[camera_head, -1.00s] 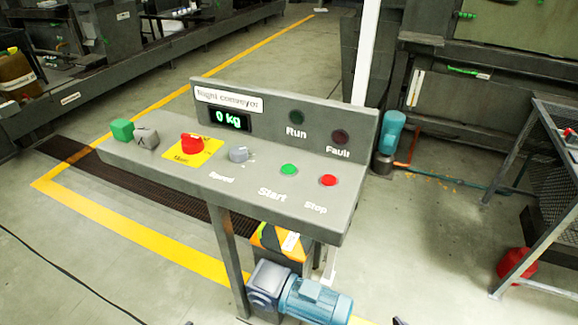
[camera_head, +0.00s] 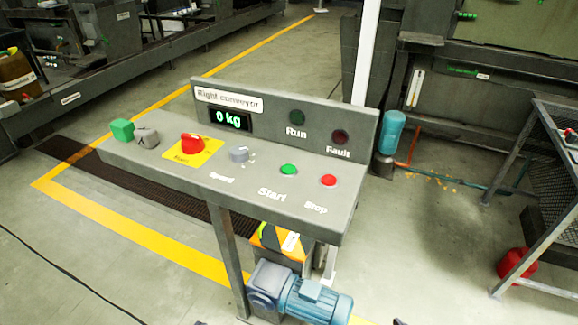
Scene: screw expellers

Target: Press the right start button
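The right conveyor's control panel (camera_head: 330,215) is a grey slanted desk on a post, labelled "Right conveyor". Its green start button (camera_head: 288,170) sits above the word "Start". A red stop button (camera_head: 328,181) is just to its right. The display (camera_head: 230,119) reads 0 kg. The Run lamp (camera_head: 296,117) and the Fault lamp (camera_head: 340,137) look dark. Only small dark tips, apparently my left gripper (camera_head: 201,322) and my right gripper (camera_head: 399,321), show at the bottom edge, well below the panel. Their fingers are cut off, and neither touches the panel.
The panel also carries a red emergency knob (camera_head: 192,144) on a yellow plate, a grey speed knob (camera_head: 239,154), a green block (camera_head: 122,129) and a grey selector (camera_head: 146,138). A blue motor (camera_head: 318,301) stands below. A metal-framed rack (camera_head: 545,210) stands at right. Space above the desk is clear.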

